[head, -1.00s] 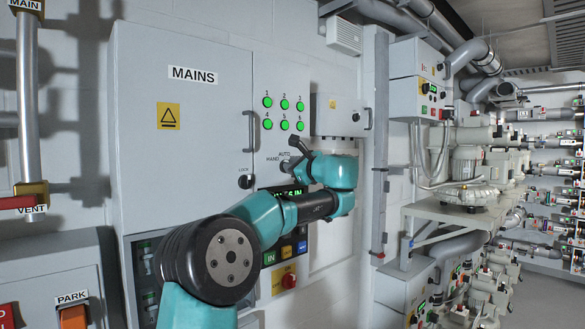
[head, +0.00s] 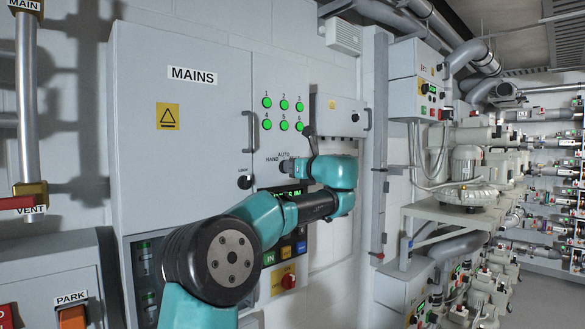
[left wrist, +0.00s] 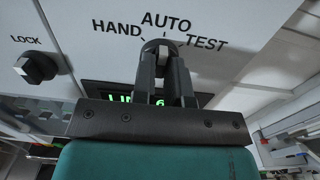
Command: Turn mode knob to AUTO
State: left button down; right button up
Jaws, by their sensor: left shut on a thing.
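The mode knob (left wrist: 161,47) is a dark round knob with a lighter grip bar, below the printed words HAND, AUTO and TEST. In the left wrist view AUTO is almost straight above it, and the bar stands roughly in line with AUTO. The exact pointer position is partly hidden by the fingers. My left gripper (left wrist: 163,66) is shut on the knob, one dark finger on each side. In the head view my left gripper (head: 287,165) reaches the panel just under HAND and AUTO, and the wrist hides most of the knob. My right gripper is not in view.
The LOCK knob (left wrist: 37,68) is left of the mode knob. A green lit display (left wrist: 127,99) is behind the fingers. Above are several green lamps (head: 284,105); below is a red rotary switch (head: 288,281). The MAINS cabinet door (head: 190,150) has a handle (head: 248,132).

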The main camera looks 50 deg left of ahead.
pick_arm(q)
jog(key=c, duration=1.1)
grip_release()
jog(key=shift+c, duration=0.2)
jog(key=shift+d, duration=0.1)
jog(key=d, duration=1.7)
jog(key=shift+s+d, duration=0.15)
jog(key=shift+s, duration=0.2)
